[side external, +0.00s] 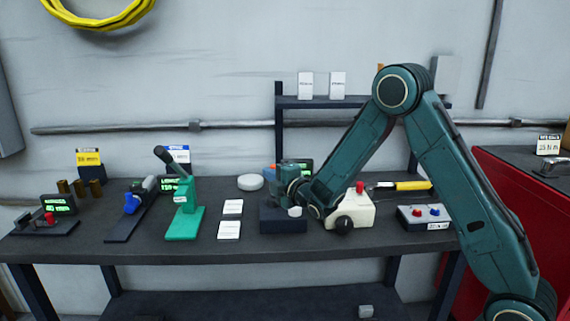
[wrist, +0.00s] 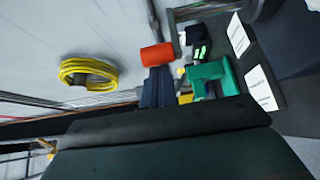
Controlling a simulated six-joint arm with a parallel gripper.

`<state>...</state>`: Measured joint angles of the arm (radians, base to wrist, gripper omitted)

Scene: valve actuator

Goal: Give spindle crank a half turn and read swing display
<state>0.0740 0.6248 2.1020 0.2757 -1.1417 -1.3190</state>
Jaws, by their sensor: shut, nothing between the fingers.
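My gripper (side external: 283,188) is low over the dark block (side external: 283,220) at the bench's middle; its fingertips are hard to make out, but it looks shut. An orange cylindrical handle (wrist: 157,55) stands on a dark blue post (wrist: 158,88) in the wrist view; a bit of orange (side external: 269,171) also shows beside my wrist in the side view. This looks like the spindle crank. I cannot tell whether my gripper touches it. A small display (side external: 307,166) with green digits sits behind my wrist, partly hidden and unreadable. My own dark body fills the lower wrist view.
A cream box (side external: 350,208) with a red button and black knob sits close on the right, then a button box (side external: 426,216). A white disc (side external: 250,182) lies behind left.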

